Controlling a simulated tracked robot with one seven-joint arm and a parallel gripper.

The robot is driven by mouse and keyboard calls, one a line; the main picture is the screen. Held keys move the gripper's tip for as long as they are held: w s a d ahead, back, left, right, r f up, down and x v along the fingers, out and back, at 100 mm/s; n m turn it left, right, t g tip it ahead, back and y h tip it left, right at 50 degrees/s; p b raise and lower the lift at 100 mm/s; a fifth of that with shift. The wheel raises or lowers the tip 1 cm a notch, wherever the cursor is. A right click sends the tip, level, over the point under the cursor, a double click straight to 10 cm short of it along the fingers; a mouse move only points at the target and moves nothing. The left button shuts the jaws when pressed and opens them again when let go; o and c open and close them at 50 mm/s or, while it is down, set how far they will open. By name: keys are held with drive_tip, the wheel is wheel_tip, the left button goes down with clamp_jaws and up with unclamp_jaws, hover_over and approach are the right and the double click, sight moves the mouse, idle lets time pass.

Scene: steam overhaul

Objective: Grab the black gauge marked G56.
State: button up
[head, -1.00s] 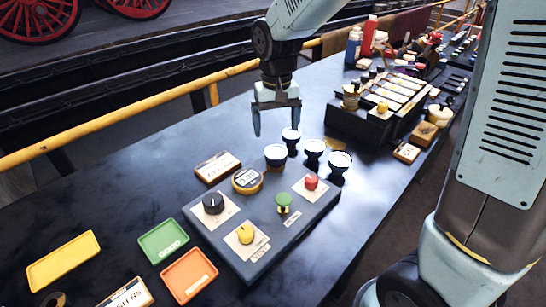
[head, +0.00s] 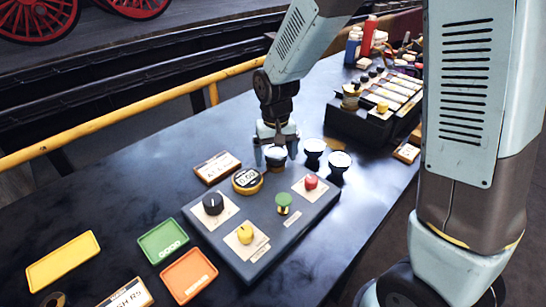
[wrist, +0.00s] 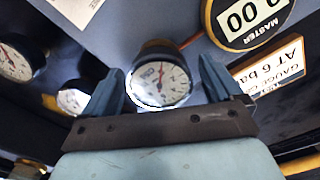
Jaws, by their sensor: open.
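Several small black gauges with pale round dials stand on the dark bench behind the grey test panel. My gripper (head: 276,148) is open and low over the leftmost gauge (head: 276,158), which it partly hides. In the wrist view my gripper (wrist: 160,72) has one finger on each side of this gauge (wrist: 160,84), with gaps at the sides. Its white dial and red needle show, but I cannot read a G56 mark. Two other gauges stand to the right in the head view, a middle gauge (head: 314,147) and a right gauge (head: 339,160); their marks are unreadable.
The test panel (head: 262,225) with knobs and a yellow-ringed MASTER display (head: 247,180) is close in front. A gauge sign (head: 217,167) stands left of the gripper. Green (head: 163,240), orange (head: 189,275) and yellow (head: 62,260) trays lie at left. The back-left bench is clear.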

drive_tip(key=c, duration=1.2)
drive_tip(key=shift+r, duration=0.1)
